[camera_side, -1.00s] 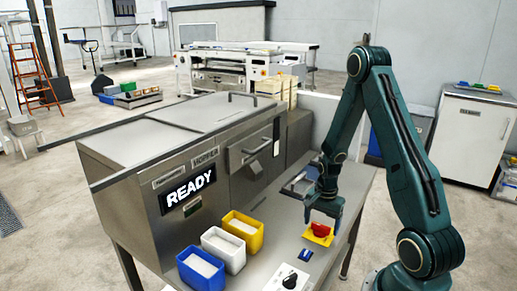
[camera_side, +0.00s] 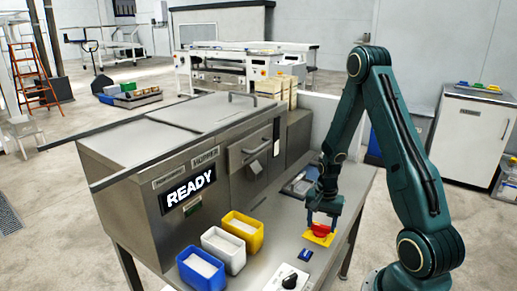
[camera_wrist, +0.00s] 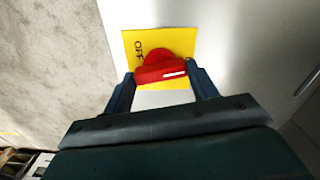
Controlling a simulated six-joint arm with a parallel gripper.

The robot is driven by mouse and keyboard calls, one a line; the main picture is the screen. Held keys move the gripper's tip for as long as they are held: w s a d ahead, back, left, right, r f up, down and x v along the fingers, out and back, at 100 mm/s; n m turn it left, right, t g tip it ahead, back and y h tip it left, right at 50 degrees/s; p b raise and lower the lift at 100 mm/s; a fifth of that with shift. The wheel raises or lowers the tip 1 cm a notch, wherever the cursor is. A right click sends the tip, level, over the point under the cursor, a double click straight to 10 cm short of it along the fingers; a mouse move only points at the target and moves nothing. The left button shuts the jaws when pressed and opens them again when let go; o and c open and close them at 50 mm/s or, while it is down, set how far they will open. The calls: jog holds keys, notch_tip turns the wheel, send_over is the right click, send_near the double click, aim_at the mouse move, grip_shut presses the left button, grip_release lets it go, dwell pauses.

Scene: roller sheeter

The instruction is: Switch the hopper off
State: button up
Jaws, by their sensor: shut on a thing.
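A red rotary switch (camera_side: 320,229) sits on a yellow plate (camera_side: 323,240) at the right of the steel table. My gripper (camera_side: 321,220) points down over it, with a finger at each end of the red handle. In the wrist view, my gripper (camera_wrist: 161,76) is shut on the red handle (camera_wrist: 155,64), which lies crossways between the fingers with a white mark near its right end. The yellow plate (camera_wrist: 145,36) carries the letters OFF, partly covered by the switch. The machine's display (camera_side: 189,190) reads READY.
Blue (camera_side: 205,281), white (camera_side: 232,265) and yellow (camera_side: 256,242) bins stand to the left. A grey tray (camera_side: 297,186) lies behind my gripper.

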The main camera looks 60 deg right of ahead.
jog(key=n, duration=1.1)
jog(key=shift+n, duration=2.4)
jog(key=o, duration=1)
